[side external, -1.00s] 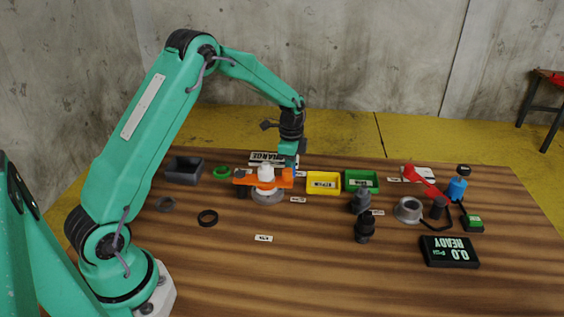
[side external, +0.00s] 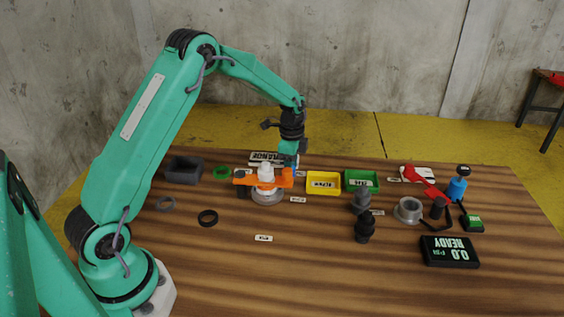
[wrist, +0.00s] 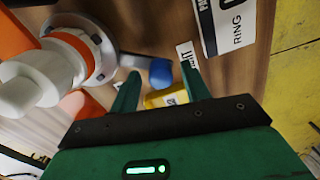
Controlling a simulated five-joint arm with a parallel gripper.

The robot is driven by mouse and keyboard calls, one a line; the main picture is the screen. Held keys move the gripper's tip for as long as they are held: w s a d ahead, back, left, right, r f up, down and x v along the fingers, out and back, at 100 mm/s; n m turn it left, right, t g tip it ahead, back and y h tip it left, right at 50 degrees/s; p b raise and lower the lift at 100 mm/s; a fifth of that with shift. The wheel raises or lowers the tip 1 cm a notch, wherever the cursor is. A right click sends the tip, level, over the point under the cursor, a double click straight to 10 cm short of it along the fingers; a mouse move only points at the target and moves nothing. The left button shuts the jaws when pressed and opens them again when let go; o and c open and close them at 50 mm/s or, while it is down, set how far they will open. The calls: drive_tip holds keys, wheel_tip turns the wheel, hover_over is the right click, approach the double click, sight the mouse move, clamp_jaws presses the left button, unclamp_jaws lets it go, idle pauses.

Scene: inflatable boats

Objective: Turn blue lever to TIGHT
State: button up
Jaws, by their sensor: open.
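The blue lever's rounded end (wrist: 160,72) shows in the wrist view between the two open fingertips of my gripper (wrist: 158,78), beside the grey flange. Only a small blue part (side external: 294,169) shows in the side view, behind the orange arm of the valve fixture. That fixture has a white upright body (side external: 265,172), orange arms (side external: 244,180) and a round grey base (side external: 268,197). My gripper (side external: 289,159) points down behind the fixture's right side. Whether the fingers touch the lever I cannot tell. The word TIGHT is not readable.
A yellow tray (side external: 323,190) and a green tray (side external: 361,188) stand right of the fixture. A RING card (wrist: 236,22) lies nearby. Dark fittings (side external: 365,230), a red-handled pump (side external: 425,180) and a READY display (side external: 449,251) are farther right. The front table is mostly clear.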

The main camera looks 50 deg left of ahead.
wheel_tip(320, 180, up, 8)
drive_tip(key=shift+f, duration=0.25)
drive_tip(key=shift+r, duration=0.1)
idle(0.4)
drive_tip(key=shift+s+d+r, duration=0.2)
drive_tip(key=shift+r, duration=0.3)
drive_tip(key=s+d+r+n+t, duration=0.3)
drive_tip(key=s+d+r+n, duration=0.25)
drive_tip(key=s+r, duration=0.6)
drive_tip(key=s+d+r+n+t, duration=0.1)
drive_tip(key=s+d+n, duration=0.1)
drive_tip(key=s, duration=0.6)
drive_tip(key=s+d+n+t, duration=0.1)
drive_tip(key=s+d+n, duration=0.2)
drive_tip(key=s, duration=0.6)
drive_tip(key=shift+r+t, duration=0.3)
drive_tip(key=shift+r, duration=0.05)
